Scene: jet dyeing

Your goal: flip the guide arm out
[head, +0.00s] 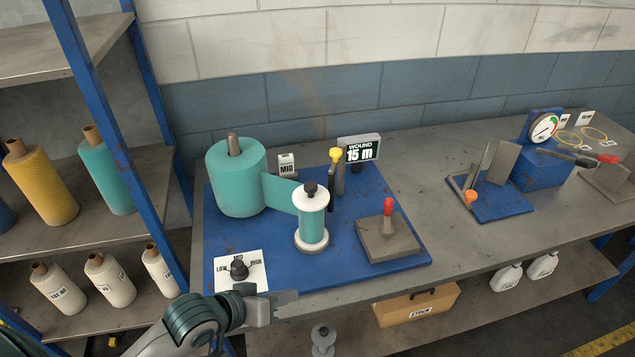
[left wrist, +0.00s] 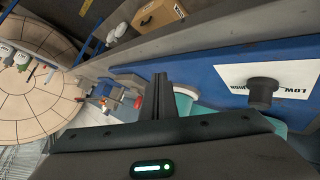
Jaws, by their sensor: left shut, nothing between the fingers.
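An upright dark arm with a yellow knob (head: 336,155), which looks like the guide arm, stands behind the white-flanged spool (head: 311,218) on the blue base plate (head: 340,258). Teal cloth runs from the big teal roll (head: 236,178) to the spool. My left gripper (head: 292,298) is at the front edge of the plate, near the black selector knob (head: 239,270), well apart from the yellow knob. Its fingers are together and empty, and they also show in the left wrist view (left wrist: 161,92). My right gripper is not in view.
A red-handled lever (head: 388,208) stands on a grey block right of the spool. A display (head: 360,150) reads "WOUND 15 m". A second blue station with a gauge (head: 543,128) stands further right. A shelf of yarn cones (head: 40,180) is at the left. Bare bench lies between the stations.

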